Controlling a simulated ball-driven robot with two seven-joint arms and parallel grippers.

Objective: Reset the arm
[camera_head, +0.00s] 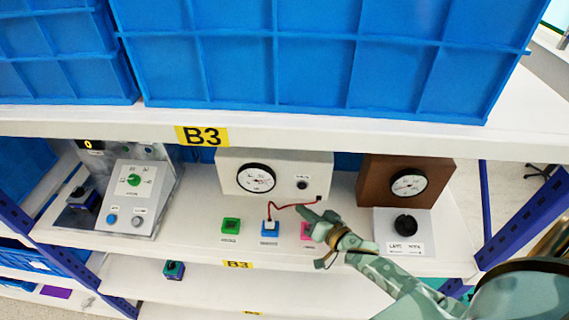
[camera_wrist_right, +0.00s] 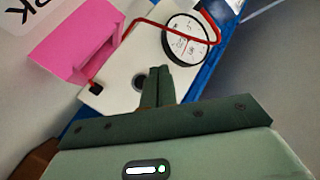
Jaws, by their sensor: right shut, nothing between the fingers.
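My right gripper (camera_head: 312,217) reaches in from the lower right, its fingers in front of the pink block (camera_head: 306,231) on the shelf. In the right wrist view its green fingers (camera_wrist_right: 158,84) are together with nothing between them. A grey control box with a green rotary knob (camera_head: 133,180) stands at the left of the shelf. A black rotary knob (camera_head: 405,225) sits on a white box at the right, below a brown box with a gauge (camera_head: 408,183). My left gripper is in neither view.
A white gauge box (camera_head: 275,172) stands behind a green block (camera_head: 231,225) and a blue block (camera_head: 270,228). Large blue bins (camera_head: 320,50) fill the shelf above, whose edge (camera_head: 350,138) overhangs.

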